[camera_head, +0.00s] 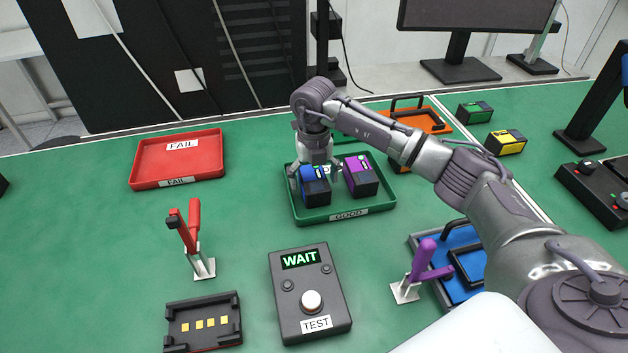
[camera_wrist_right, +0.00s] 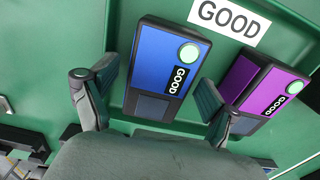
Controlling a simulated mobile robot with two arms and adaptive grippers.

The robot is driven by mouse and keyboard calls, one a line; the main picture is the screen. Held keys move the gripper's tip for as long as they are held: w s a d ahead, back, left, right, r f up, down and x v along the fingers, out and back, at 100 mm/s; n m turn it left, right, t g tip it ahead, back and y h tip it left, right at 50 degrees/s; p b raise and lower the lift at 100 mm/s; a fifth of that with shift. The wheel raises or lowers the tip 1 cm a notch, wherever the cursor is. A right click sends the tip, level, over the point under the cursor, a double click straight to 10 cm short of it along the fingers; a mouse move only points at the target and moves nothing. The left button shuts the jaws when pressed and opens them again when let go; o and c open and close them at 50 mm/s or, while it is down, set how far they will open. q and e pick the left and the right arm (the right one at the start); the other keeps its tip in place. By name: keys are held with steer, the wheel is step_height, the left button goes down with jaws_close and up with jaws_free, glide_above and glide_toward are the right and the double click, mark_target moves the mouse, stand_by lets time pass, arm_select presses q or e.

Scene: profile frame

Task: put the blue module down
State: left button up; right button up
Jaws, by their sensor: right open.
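The blue module (camera_head: 316,191) sits in the left part of the green GOOD tray (camera_head: 349,217). The right wrist view shows the blue module (camera_wrist_right: 165,75) from above, with a lit green round light and a GOOD label. My right gripper (camera_head: 308,174) is over the blue module with its fingers open on either side of it. In the right wrist view the open fingers (camera_wrist_right: 150,100) stand apart from the module's sides. The purple module (camera_head: 360,178) sits in the same tray to the right, also labelled GOOD in the wrist view (camera_wrist_right: 262,88). My left gripper is not in view.
A red FAIL tray (camera_head: 178,160) lies empty at the left. A WAIT/TEST box (camera_head: 310,292), a red-handled clamp (camera_head: 194,240) and a black socket (camera_head: 203,322) stand in front. A purple-handled clamp (camera_head: 420,270) and blue tray (camera_head: 462,262) are under my right arm.

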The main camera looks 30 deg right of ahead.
mark_target(314, 177)
step_height(314, 177, up, 10)
steer(key=shift+f+b, duration=0.1)
steer(key=shift+b, duration=0.8)
steer(key=shift+r, duration=0.75)
